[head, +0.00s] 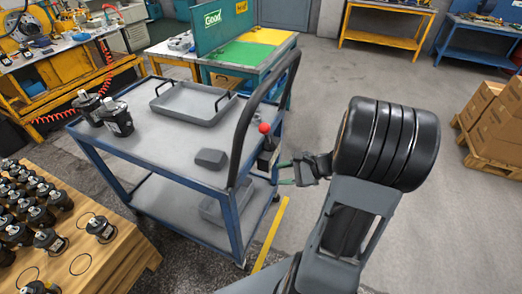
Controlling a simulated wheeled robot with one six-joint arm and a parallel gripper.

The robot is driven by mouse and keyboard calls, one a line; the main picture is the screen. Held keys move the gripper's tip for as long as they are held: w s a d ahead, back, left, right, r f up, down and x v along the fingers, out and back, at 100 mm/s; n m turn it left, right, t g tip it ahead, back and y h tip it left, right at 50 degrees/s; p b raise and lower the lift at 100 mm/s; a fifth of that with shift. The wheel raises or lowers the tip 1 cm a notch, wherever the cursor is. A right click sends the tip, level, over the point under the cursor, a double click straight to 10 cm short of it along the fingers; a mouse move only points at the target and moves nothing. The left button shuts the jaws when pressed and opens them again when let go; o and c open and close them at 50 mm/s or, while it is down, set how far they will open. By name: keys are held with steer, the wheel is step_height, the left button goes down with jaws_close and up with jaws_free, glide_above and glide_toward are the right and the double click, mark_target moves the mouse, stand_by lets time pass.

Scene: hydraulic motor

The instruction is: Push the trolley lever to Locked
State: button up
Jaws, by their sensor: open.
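The trolley (165,140) has a grey top, a blue frame and a dark curved handle (262,100) at its right end. The lever has a red ball knob (264,128) above a dark bracket (267,160) on the trolley's right end. The lever stands about upright. Any Locked marking is too small to read. My gripper (284,173) is open and empty, just right of the bracket and below the knob. It points left toward the trolley. I cannot tell whether a fingertip touches the bracket.
On the trolley are a grey tray (193,103), a dark grey block (210,158) and two black motors (116,118). A wooden table with several motors (100,228) stands at front left. Cardboard boxes (492,125) stand on the right. Open floor lies behind my arm.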

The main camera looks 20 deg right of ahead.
mark_target(268, 136)
steer(key=w+d+r+m+t+h+b, duration=0.1)
steer(key=w+d+r+m+t, duration=0.2)
steer(key=w+d+m+t, duration=0.35)
steer(key=w+a, duration=0.2)
steer(key=w, duration=0.1)
steer(key=w+a+t, duration=0.1)
steer(key=w, duration=0.2)
steer(key=w+a+t, duration=0.1)
steer(key=w+a, duration=0.1)
steer(key=w, duration=0.1)
steer(key=shift+a, duration=0.3)
steer(key=shift+x, duration=0.9)
jaws_close()
